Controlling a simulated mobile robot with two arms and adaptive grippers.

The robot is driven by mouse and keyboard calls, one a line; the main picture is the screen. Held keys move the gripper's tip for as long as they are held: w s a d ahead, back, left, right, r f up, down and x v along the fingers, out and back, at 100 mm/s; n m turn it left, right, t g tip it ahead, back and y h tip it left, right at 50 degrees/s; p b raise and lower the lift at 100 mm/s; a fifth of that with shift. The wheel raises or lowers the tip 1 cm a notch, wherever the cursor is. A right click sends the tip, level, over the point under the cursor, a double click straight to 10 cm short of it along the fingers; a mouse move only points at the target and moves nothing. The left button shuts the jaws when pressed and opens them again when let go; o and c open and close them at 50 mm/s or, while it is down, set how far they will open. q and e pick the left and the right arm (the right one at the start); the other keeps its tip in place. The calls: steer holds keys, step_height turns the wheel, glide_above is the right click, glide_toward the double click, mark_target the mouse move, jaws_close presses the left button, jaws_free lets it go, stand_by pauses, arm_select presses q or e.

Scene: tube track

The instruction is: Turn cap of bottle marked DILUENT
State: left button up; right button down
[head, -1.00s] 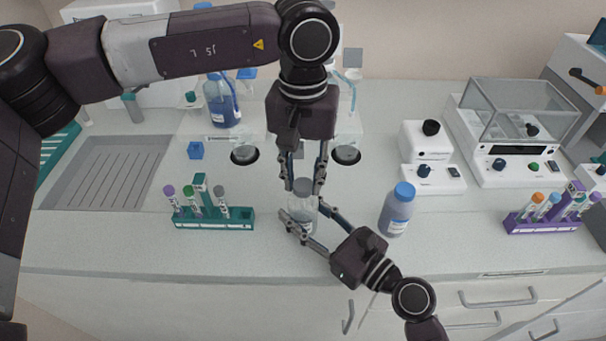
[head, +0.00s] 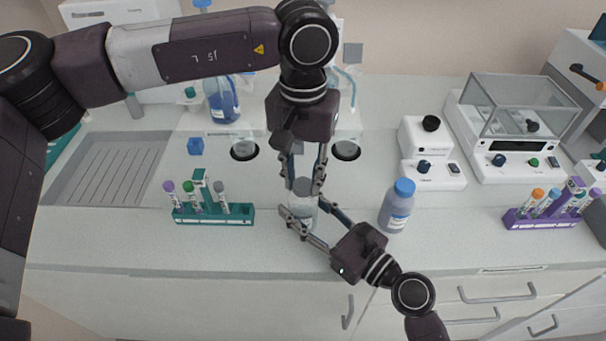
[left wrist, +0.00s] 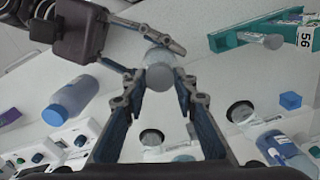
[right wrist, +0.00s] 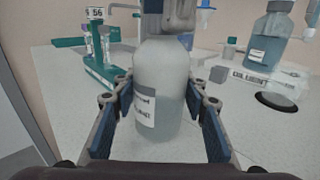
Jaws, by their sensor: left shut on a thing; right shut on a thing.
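A clear bottle (head: 304,208) with a grey cap (head: 303,186) stands upright at the front middle of the bench. My left gripper (head: 304,184) points down from above and is shut on the cap, one finger on each side; the cap also shows in the left wrist view (left wrist: 160,77). My right gripper (head: 303,212) comes from the front right and is shut around the bottle's body. In the right wrist view the bottle (right wrist: 160,92) has a white label (right wrist: 145,108) whose text I cannot read.
A blue-capped bottle (head: 398,208) stands to the right. A green tube rack (head: 214,216) is to the left and a purple rack (head: 542,219) far right. A blue-liquid bottle (head: 222,103) stands behind. Bench between the held bottle and green rack is clear.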

arm_select(q)
steer(key=m, duration=0.8)
steer(key=shift+m, duration=0.4)
steer(key=o, duration=0.7)
steer(key=shift+r, duration=2.25)
steer(key=shift+c, duration=0.3)
